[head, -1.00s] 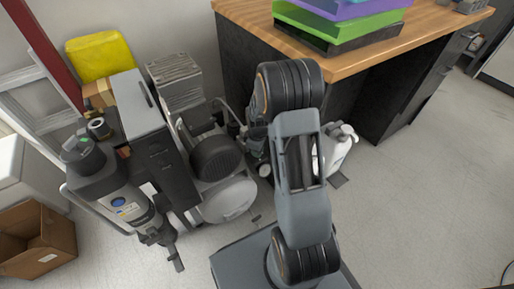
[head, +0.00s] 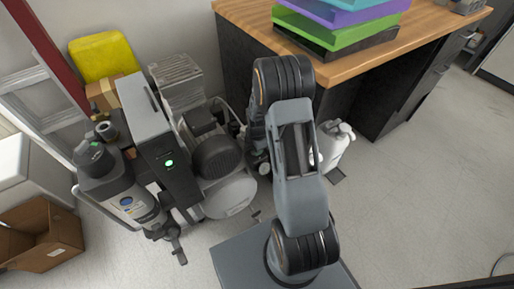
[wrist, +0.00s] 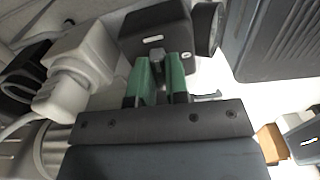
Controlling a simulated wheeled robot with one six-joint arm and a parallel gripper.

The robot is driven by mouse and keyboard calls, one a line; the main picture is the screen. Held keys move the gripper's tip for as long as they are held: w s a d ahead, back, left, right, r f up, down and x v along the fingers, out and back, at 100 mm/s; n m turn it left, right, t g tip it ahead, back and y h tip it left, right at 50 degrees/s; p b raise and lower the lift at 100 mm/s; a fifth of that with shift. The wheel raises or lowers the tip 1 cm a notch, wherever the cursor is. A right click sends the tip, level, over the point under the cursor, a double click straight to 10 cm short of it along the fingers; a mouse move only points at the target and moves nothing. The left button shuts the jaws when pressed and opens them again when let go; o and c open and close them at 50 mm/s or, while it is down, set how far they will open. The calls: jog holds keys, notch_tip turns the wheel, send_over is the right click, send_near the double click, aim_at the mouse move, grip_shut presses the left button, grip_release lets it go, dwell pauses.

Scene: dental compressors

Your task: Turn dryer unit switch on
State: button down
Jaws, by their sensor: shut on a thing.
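The tall grey unit with a black front (head: 153,125), which looks like the dryer unit, stands among the compressor machines in the head view. A green light (head: 169,163) glows on its front. In the wrist view, my gripper (wrist: 160,75) has its green fingers close together at the lower edge of a small black box (wrist: 157,32) with a white mark. The fingers are shut on a small part there, apparently the switch, which is mostly hidden between them. In the head view my gripper is hidden by my arm and the machines.
A motor and tank compressor (head: 215,158) stands right of the unit, and a grey cylinder (head: 125,195) left of it. A wooden-topped desk (head: 350,62) is behind my arm. A cardboard box (head: 40,232) lies at left. The floor at right is clear.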

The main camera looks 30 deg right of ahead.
jog(key=shift+n, duration=0.7)
jog(key=c, duration=1.1)
grip_release()
notch_tip(320, 180, up, 14)
jog(key=p, duration=0.4)
jog(key=shift+f+p, duration=0.1)
jog(key=shift+p, duration=0.3)
jog(key=s+a+r+m+t+p, duration=0.1)
jog(key=s+a+r+m+p, duration=0.2)
jog(key=r, duration=1.1)
jog(key=s+a+r+m+t+p, duration=0.1)
jog(key=s+a+r+m+p, duration=0.3)
jog(key=s+r+m+p, duration=0.4)
jog(key=s+a+r+m+t+p, duration=0.1)
jog(key=s+a+r+m+p, duration=0.2)
jog(key=r+p, duration=1.1)
jog(key=shift+s+a+r+m+t, duration=0.1)
jog(key=shift+s+r+m, duration=0.3)
jog(key=shift+r+m, duration=0.55)
jog(key=shift+s+r+m+t, duration=0.1)
jog(key=shift+s+r+m, duration=0.3)
jog(key=shift+r+m, duration=0.55)
jog(key=shift+s+a+r+m+t, duration=0.1)
jog(key=shift+s+r+m, duration=0.3)
jog(key=shift+r+m, duration=0.55)
